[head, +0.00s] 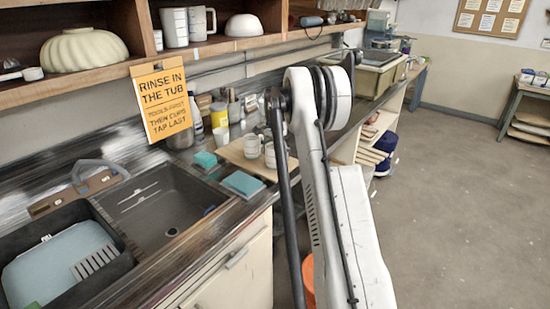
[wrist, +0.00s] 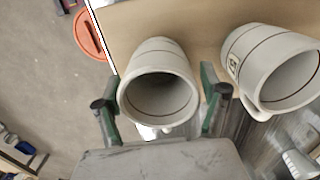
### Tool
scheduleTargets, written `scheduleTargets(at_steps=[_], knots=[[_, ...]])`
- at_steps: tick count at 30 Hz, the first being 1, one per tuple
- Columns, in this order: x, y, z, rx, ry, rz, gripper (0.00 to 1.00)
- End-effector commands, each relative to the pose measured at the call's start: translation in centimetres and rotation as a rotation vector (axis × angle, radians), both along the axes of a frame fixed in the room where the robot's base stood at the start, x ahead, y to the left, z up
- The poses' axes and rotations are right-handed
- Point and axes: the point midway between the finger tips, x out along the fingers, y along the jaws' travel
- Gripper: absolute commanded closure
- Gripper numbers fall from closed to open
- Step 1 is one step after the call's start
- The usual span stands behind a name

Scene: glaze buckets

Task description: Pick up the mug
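A grey-white mug (wrist: 157,62) with a dark line around it stands on a wooden board (wrist: 205,18) in the wrist view, its open mouth towards the camera. My gripper (wrist: 163,92) is open, with one green-padded finger on each side of this mug. Small gaps seem to show between fingers and mug; contact cannot be told for sure. A second similar mug (wrist: 240,50) with a small mark stands to the right, outside the fingers. In the head view, light mugs (head: 252,146) show on the board (head: 232,153), partly behind my arm, and my gripper is hidden.
A sink basin (head: 165,210) and dark tub (head: 85,290) lie left of the board. Teal sponges (head: 205,160) and bottles (head: 219,115) stand nearby. A shelf (head: 110,70) with a hanging orange sign (head: 161,98) overhangs the counter. An orange bucket (wrist: 90,34) is on the floor.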

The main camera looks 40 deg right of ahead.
Motion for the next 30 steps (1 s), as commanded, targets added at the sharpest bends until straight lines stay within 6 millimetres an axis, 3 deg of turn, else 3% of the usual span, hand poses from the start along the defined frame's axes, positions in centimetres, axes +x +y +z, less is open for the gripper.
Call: scheduleTargets(at_steps=[2, 12, 23, 30], knots=[[0.0, 0.0, 0.0, 0.0, 0.0, 0.0, 0.37], [0.0, 0.0, 0.0, 0.0, 0.0, 0.0, 0.82], [0.0, 0.0, 0.5, 0.0, 0.0, 0.0, 0.82], [0.0, 0.0, 3.3, 0.0, 0.0, 0.0, 0.82]])
